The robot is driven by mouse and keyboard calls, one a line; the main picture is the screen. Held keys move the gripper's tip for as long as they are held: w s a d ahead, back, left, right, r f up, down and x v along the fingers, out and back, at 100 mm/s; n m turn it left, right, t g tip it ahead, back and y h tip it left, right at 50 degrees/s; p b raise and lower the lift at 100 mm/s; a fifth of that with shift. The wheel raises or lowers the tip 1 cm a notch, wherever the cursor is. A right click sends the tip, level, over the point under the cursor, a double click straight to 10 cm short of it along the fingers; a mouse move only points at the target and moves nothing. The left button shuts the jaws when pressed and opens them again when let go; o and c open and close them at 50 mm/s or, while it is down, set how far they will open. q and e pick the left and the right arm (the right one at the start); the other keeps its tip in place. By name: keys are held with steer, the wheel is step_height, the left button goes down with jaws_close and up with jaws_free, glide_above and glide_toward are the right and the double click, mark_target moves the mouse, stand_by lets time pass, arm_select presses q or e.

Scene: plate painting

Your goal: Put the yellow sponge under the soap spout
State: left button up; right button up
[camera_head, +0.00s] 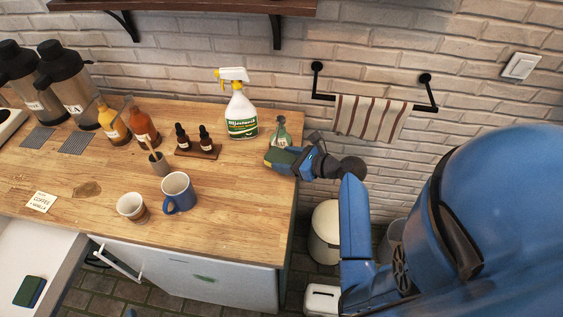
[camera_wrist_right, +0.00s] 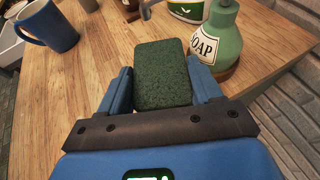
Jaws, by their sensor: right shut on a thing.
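My right gripper (camera_head: 285,160) is at the right end of the wooden counter, shut on the sponge (camera_wrist_right: 165,75). The sponge's dark green scrubbing face shows in the right wrist view, between the two blue fingers (camera_wrist_right: 158,90); a little yellow shows on the sponge in the head view (camera_head: 272,160). The green soap bottle (camera_wrist_right: 217,38), labelled SOAP, stands just beyond and right of the sponge in the wrist view. Its grey spout (camera_wrist_right: 149,7) points left, above the sponge's far end. In the head view the bottle (camera_head: 281,131) stands right behind my gripper.
A spray bottle (camera_head: 241,112) stands behind on the counter (camera_head: 240,205). A blue mug (camera_head: 178,192), a cup (camera_head: 132,207) and dropper bottles on a small wooden stand (camera_head: 199,152) are to the left. Another green sponge (camera_head: 29,291) lies at lower left. The counter's right edge is close.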

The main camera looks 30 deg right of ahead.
steer(key=shift+w+a, duration=0.45)
steer(key=shift+w, duration=0.2)
steer(key=shift+f, duration=1.75)
steer(key=o, duration=0.8)
steer(key=shift+f, duration=0.1)
steer(key=v, duration=1.2)
